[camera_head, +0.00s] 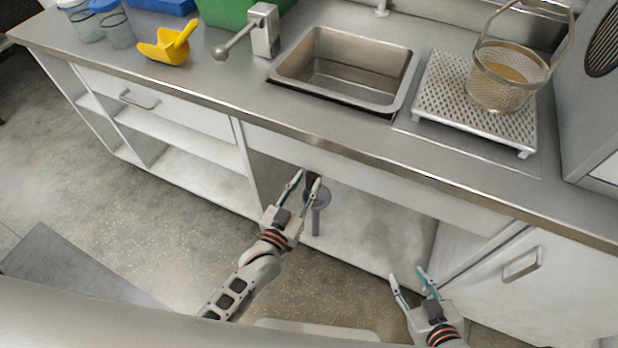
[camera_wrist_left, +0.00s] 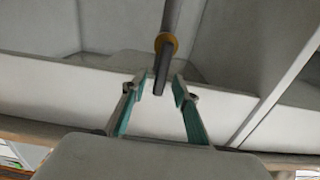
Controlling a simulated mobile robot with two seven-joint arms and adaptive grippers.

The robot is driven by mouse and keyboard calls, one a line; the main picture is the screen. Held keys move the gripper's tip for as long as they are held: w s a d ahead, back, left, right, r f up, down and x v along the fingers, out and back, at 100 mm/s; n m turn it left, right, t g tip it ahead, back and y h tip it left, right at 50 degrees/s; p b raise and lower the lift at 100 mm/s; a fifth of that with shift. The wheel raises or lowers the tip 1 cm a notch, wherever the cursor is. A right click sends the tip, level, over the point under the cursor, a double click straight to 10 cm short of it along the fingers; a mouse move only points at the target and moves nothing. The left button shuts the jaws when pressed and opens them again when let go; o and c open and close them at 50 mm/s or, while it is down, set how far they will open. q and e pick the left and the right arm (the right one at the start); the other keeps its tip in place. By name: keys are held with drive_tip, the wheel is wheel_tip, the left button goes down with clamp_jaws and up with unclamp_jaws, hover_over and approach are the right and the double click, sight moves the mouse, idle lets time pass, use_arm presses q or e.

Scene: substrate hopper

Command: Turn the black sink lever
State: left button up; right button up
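Under the sink (camera_head: 345,68), a grey pipe (camera_head: 316,220) stands in the open cabinet. In the left wrist view, a grey pipe (camera_wrist_left: 171,15) with a brass-coloured ring comes in from the top. A black lever (camera_wrist_left: 161,70) extends from the ring, between the fingertips. My left gripper (camera_head: 307,177) is open at the cabinet opening; in its wrist view (camera_wrist_left: 159,80), gaps show between the lever and both fingers. In the head view the lever is hard to make out beside the fingers. My right gripper (camera_head: 407,273) is open and empty, lower right, before the cabinet.
The steel counter's front edge (camera_head: 370,158) runs above my left gripper. A silver faucet (camera_head: 264,30), yellow scoop (camera_head: 169,45), perforated rack (camera_head: 475,105) and mesh basket (camera_head: 505,88) stand on top. A cabinet door with a handle (camera_head: 522,264) is at the right.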

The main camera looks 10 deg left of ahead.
use_arm(q)
drive_tip(key=v, duration=1)
drive_tip(key=s+a+r+m+g+y, duration=0.25)
drive_tip(key=s+a+g+y, duration=0.45)
drive_tip(key=a, duration=0.6)
drive_tip(key=s+a+r+m+g+y, duration=0.1)
drive_tip(key=s+a+r+g+y, duration=0.25)
drive_tip(key=s+a, duration=0.8)
drive_tip(key=w+d+f+n+t+h+p, duration=0.1)
drive_tip(key=w+d+f+t+h+p, duration=0.1)
drive_tip(key=d, duration=0.5)
drive_tip(key=w+d+f+n+t+h+p, duration=0.1)
drive_tip(key=w+d+f+n+h+p, duration=0.1)
drive_tip(key=d+f+h, duration=0.3)
drive_tip(key=shift+w+d+t+p, duration=0.4)
drive_tip(key=shift+w+d, duration=0.35)
drive_tip(key=shift+d, duration=0.5)
drive_tip(key=shift+h, duration=0.25)
